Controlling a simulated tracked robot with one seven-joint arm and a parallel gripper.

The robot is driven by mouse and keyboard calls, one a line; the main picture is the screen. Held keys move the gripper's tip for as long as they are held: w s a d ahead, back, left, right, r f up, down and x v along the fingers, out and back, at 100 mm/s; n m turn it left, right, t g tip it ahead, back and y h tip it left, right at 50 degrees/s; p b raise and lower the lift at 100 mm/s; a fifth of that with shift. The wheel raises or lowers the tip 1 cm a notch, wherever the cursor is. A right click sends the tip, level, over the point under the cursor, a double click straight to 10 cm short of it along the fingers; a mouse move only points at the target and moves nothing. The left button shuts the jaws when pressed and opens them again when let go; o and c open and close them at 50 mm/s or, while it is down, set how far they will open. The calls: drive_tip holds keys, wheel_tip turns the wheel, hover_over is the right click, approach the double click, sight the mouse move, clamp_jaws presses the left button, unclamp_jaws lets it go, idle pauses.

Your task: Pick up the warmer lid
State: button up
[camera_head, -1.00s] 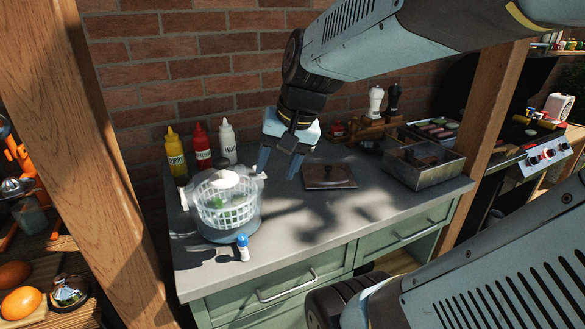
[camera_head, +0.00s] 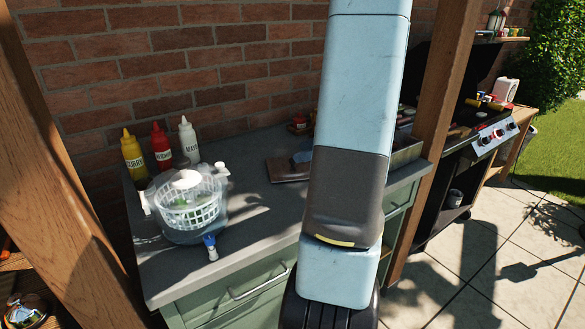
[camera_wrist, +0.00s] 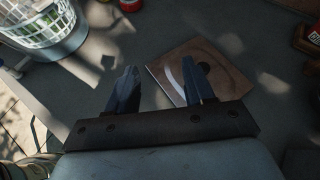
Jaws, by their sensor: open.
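The warmer lid (camera_head: 284,170) is a flat, dark brown plate lying on the grey counter, partly hidden behind my arm in the head view. In the wrist view the lid (camera_wrist: 222,82) lies ahead and to the right, with a dark round spot near its middle and a bright curved streak. My gripper (camera_wrist: 157,87) is open and empty. Its right finger overlaps the lid's near left part in the picture; its left finger is over bare counter. I cannot tell the height between fingers and lid. In the head view my arm hides most of the gripper.
A salad spinner (camera_head: 186,211) with a white basket stands on the counter's left, a small blue-capped bottle (camera_head: 210,246) before it. A metal warmer (camera_head: 405,154) is partly hidden at right. Counter between spinner and lid is clear.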

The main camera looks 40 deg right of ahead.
drive_tip(key=d+f+m, duration=0.1)
drive_tip(key=d, duration=0.1)
drive_tip(key=s+d+f+m+t+h, duration=0.1)
drive_tip(key=d, duration=0.1)
drive_tip(key=d+f+m, duration=0.1)
drive_tip(key=d, duration=0.1)
drive_tip(key=shift+s+d+m+t+h, duration=0.15)
drive_tip(key=shift+m+t+h, duration=0.15)
drive_tip(key=shift+m, duration=0.1)
drive_tip(key=shift+d+f, duration=0.1)
drive_tip(key=shift+d, duration=0.1)
hover_over(304, 171)
wheel_tip(304, 171, down, 3)
drive_tip(key=shift+a+f, duration=0.1)
drive_tip(key=shift+a, duration=0.05)
drive_tip(key=shift+d+f+x, duration=0.1)
drive_tip(key=shift+f+x, duration=0.05)
drive_tip(key=shift+x, duration=1.15)
drive_tip(key=shift+d+f+x, duration=0.1)
drive_tip(key=shift+f+x, duration=0.05)
drive_tip(key=shift+x, duration=1.15)
clamp_jaws()
